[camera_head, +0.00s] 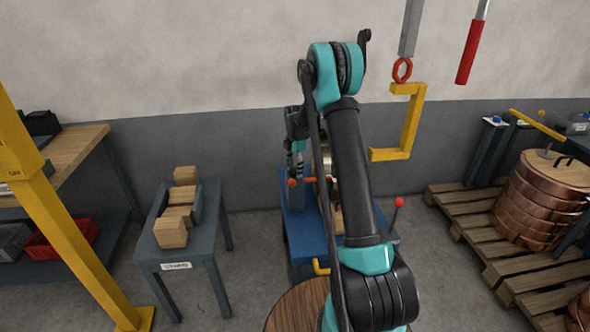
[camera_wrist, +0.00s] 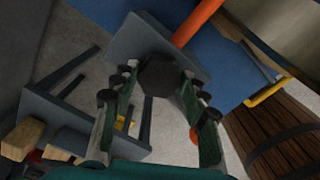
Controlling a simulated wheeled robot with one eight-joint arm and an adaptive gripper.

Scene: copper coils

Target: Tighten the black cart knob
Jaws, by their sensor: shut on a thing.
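The black cart knob (camera_wrist: 160,76) is a dark faceted disc near the top middle of the wrist view. It sits by a grey plate on the blue cart (camera_wrist: 246,60). My gripper (camera_wrist: 158,88) has its two fingers on opposite sides of the knob and is shut on it. In the head view the blue cart (camera_head: 306,244) stands near the wall, partly behind my arm. My gripper is at the cart's left side there, small and partly hidden. I cannot make out the knob in the head view.
A grey table (camera_head: 152,252) with wooden blocks stands left of the cart. A yellow hook (camera_head: 411,122) hangs right of my arm. A wooden barrel (camera_wrist: 270,135) is close by in the wrist view. Pallets (camera_head: 487,262) with copper coils (camera_head: 540,205) stand at right.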

